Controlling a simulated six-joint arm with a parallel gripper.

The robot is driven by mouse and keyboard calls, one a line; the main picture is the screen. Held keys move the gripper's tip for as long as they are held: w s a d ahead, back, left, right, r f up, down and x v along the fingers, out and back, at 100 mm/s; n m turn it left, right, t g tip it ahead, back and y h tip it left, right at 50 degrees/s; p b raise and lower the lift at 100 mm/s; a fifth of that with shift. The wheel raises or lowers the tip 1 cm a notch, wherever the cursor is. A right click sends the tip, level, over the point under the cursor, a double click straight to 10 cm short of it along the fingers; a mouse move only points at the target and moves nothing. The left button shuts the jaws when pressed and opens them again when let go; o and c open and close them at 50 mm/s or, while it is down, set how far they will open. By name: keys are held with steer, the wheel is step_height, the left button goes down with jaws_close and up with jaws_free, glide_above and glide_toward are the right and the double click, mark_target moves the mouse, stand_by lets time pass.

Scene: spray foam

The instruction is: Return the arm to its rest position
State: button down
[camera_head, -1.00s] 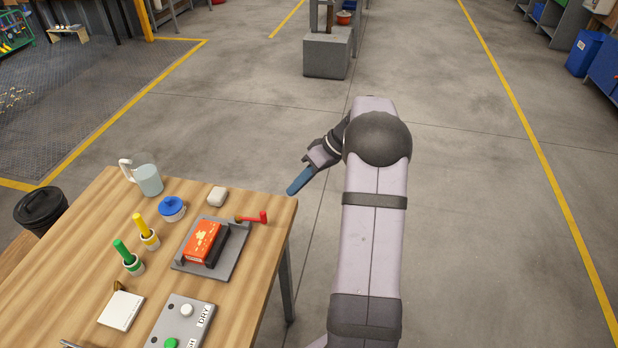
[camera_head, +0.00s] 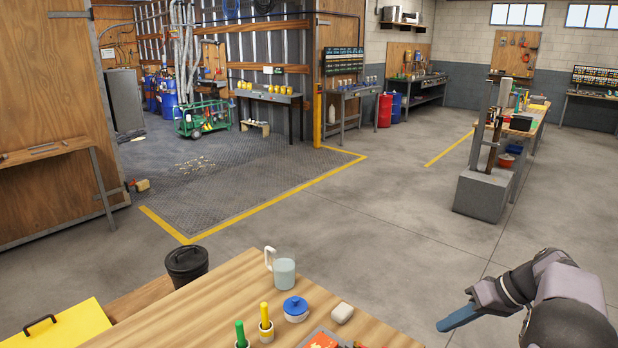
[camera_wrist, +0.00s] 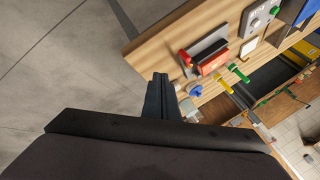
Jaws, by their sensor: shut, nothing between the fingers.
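My gripper (camera_head: 458,318) is at the lower right of the head view, beyond the right edge of the wooden workbench (camera_head: 225,300). Its blue fingers are together and empty, pointing left and down toward the bench side. In the wrist view the closed fingers (camera_wrist: 158,95) stand at the middle, over the floor beside the bench edge. Part of my arm is cut off by the bottom of the head view.
On the bench are a glass jug (camera_head: 284,273), a blue-lidded pot (camera_head: 295,309), a white block (camera_head: 342,313) and yellow (camera_head: 264,315) and green (camera_head: 240,333) handled tools. A black bin (camera_head: 187,263) stands behind the bench. Open floor surrounds the arm's right side.

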steer(key=s+d+f+m+g+h, duration=0.1)
steer(key=s+d+f+m+h, duration=0.15)
steer(key=f+m, duration=0.5)
steer(key=s+a+f+m+g+h, duration=0.1)
steer(key=s+a+f+m+g, duration=0.15)
steer(key=s+f, duration=0.55)
steer(key=s+a+r+n+g+h, duration=0.1)
steer(key=s+a+r+n, duration=0.1)
steer(key=s+a, duration=0.5)
steer(key=s+a+r+n+g+h, duration=0.1)
steer(key=s+a+r+n, duration=0.15)
steer(key=s+a, duration=0.45)
steer(key=w+a+r+n+t, duration=0.2)
steer(key=w+a+r+n, duration=0.1)
steer(key=a, duration=0.4)
steer(key=shift+n+h, duration=0.35)
steer(key=shift+n, duration=0.2)
